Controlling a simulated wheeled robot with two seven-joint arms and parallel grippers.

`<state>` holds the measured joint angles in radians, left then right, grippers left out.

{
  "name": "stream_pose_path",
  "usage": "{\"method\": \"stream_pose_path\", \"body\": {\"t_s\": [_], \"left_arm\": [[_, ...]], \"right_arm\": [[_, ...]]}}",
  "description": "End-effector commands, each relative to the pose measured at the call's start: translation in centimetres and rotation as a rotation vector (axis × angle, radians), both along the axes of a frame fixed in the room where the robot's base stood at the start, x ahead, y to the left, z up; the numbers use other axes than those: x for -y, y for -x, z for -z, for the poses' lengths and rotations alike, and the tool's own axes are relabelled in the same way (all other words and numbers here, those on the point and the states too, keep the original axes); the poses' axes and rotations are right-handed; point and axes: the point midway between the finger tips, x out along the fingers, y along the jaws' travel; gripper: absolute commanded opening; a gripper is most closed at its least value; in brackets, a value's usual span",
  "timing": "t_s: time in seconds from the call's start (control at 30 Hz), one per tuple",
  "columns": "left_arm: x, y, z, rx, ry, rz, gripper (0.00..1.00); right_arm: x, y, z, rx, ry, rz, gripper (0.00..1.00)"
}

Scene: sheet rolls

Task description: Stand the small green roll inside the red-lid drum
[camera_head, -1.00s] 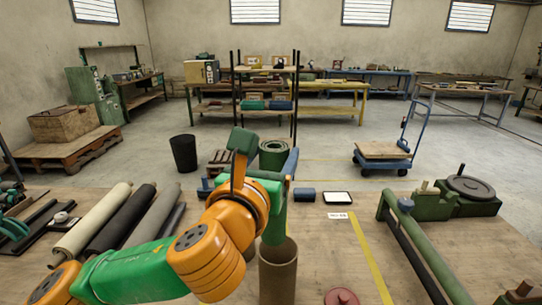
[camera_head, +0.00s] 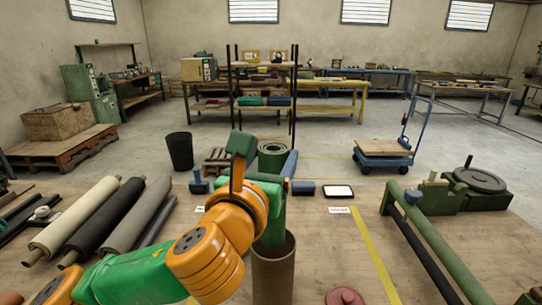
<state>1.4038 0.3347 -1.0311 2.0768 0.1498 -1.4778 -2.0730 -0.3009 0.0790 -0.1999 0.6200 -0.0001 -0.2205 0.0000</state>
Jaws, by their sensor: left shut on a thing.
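My left gripper (camera_head: 266,184) is shut on the small green roll (camera_head: 272,228) and holds it upright. The brown open-topped drum (camera_head: 273,277) stands on the table just below. The roll's lower end shows at the drum's mouth, within the rim's outline; how deep it sits is hard to tell. The red lid (camera_head: 344,297) lies on the table to the right of the drum, cut off by the lower picture edge. My orange and green left arm hides the table left of the drum. My right gripper is not in view.
Cream (camera_head: 75,222), black (camera_head: 104,222) and grey (camera_head: 138,214) rolls lie at the left. A green rail frame (camera_head: 440,248) stands at the right. A small blue block (camera_head: 303,188) and a white-topped pad (camera_head: 338,192) lie behind. The table around the yellow stripe (camera_head: 376,258) is clear.

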Motion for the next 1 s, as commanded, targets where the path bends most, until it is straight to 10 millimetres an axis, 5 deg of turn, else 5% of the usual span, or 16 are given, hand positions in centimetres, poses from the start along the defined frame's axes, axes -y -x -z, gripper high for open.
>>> {"method": "stream_pose_path", "body": {"t_s": [1.0], "left_arm": [[0.0,0.1,11.2,0.003,0.001,-0.001,0.00]], "right_arm": [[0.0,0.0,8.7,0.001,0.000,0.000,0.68]]}}
